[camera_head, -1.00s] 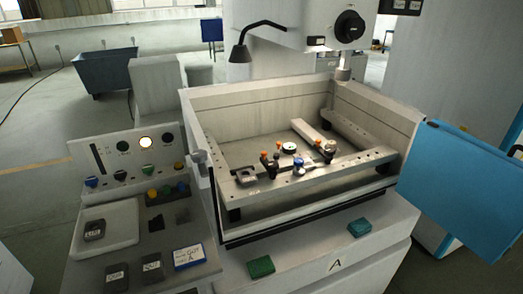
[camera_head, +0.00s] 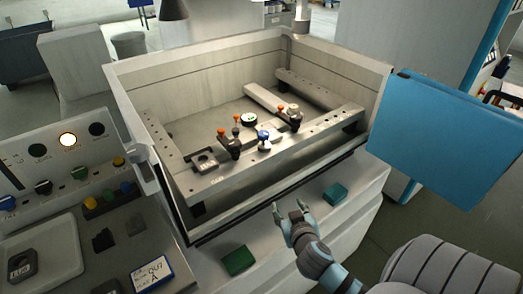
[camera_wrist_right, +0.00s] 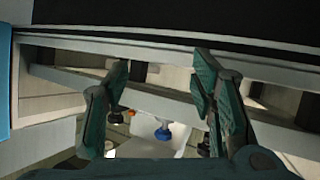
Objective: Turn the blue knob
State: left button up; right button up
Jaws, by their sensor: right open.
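A blue-topped knob (camera_head: 264,135) stands on the front metal rail inside the open machine tank (camera_head: 130,92). A blue knob also shows in the right wrist view (camera_wrist_right: 162,134), seen between and beyond the fingers. Another blue knob (camera_head: 7,203) sits on the control panel at the left edge. My right gripper (camera_head: 289,212) is open and empty, outside the tank's front wall, lower in the picture than the knob and apart from it. Its two green-padded fingers (camera_wrist_right: 160,78) are spread in the wrist view. My left gripper is out of view.
Orange-topped clamps (camera_head: 221,131) and (camera_head: 281,110) flank the tank's blue knob, with a round dial (camera_head: 249,119) behind. Green blocks (camera_head: 238,260) and (camera_head: 335,193) lie on the front ledge. A blue panel (camera_head: 440,130) stands at the right. The tank is open above.

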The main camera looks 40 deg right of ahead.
aim_at(265, 139)
jog(key=w+r+t, duration=0.3)
jog(key=r, duration=0.4)
jog(key=w+r+t, duration=0.2)
jog(key=w+r, duration=0.1)
jog(key=r, duration=0.3)
jog(key=shift+m, duration=0.4)
jog(key=x, duration=0.4)
jog(key=p+x, duration=0.1)
jog(key=x, duration=0.8)
jog(key=shift+w+r, duration=0.2)
jog(key=shift+r, duration=0.05)
